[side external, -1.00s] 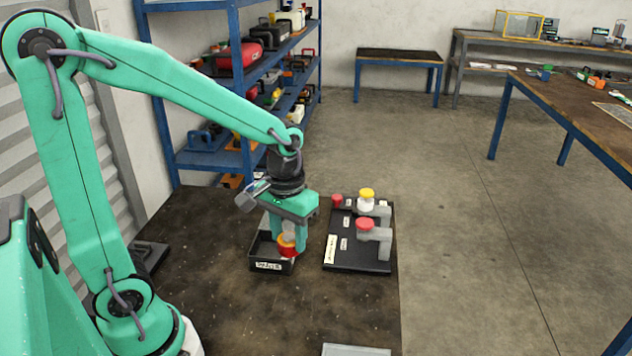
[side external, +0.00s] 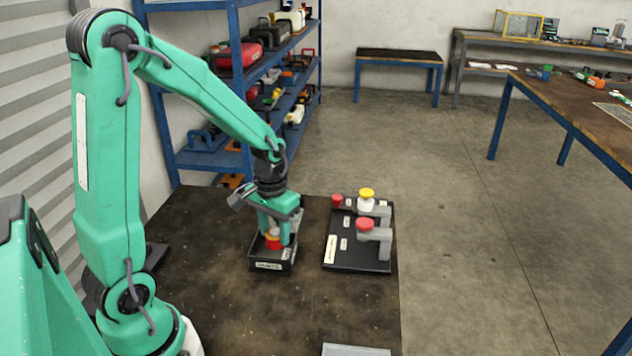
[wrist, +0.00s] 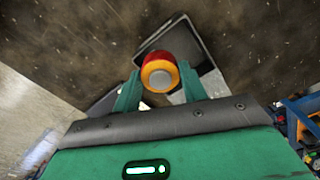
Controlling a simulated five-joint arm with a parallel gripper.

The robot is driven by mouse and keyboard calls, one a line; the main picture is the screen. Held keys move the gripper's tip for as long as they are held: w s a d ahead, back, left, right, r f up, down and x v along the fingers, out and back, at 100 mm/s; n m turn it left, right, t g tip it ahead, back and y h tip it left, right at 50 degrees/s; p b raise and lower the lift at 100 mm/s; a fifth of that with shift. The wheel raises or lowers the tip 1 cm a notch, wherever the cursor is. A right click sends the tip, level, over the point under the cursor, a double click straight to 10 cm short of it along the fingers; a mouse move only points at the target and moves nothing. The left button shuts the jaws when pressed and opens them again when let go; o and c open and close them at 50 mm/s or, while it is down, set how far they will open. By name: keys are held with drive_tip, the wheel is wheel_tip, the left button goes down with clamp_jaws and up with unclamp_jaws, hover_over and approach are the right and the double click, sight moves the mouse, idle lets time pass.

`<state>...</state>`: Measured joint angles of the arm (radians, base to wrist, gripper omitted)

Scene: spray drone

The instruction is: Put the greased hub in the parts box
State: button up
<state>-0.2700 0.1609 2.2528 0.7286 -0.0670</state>
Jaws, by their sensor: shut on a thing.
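The hub (side external: 272,241) is red with orange-yellow on it. My gripper (side external: 276,238) is shut on it and holds it low at the mouth of the parts box. The parts box (side external: 268,265) is a small black open box with a white label on its front. In the wrist view the hub (wrist: 160,70) sits between the two green fingers of my gripper (wrist: 158,80), with a pale round centre facing the camera. The box (wrist: 203,40) shows behind it. Whether the hub touches the box floor is hidden by the front wall.
A black board (side external: 357,262) with white labels stands just right of the box. It carries a red-capped part (side external: 365,225) on a grey bracket, a yellow-topped white part (side external: 367,197) and a small red knob (side external: 337,201). The front of the table (side external: 300,310) is mostly clear.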

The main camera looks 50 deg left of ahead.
drive_tip(key=shift+w+a+f, duration=0.15)
drive_tip(key=shift+a+f, duration=0.25)
drive_tip(key=shift+a, duration=0.25)
drive_tip(key=shift+w+a+f, duration=0.15)
drive_tip(key=shift+a+f, duration=0.2)
drive_tip(key=shift+a, duration=0.25)
drive_tip(key=shift+f, duration=0.1)
drive_tip(key=shift+f, duration=1.9)
drive_tip(key=shift+f, duration=0.15)
drive_tip(key=o, duration=0.8)
drive_tip(key=shift+c, duration=0.2)
wheel_tip(320, 180, up, 12)
drive_tip(key=shift+r, duration=0.2)
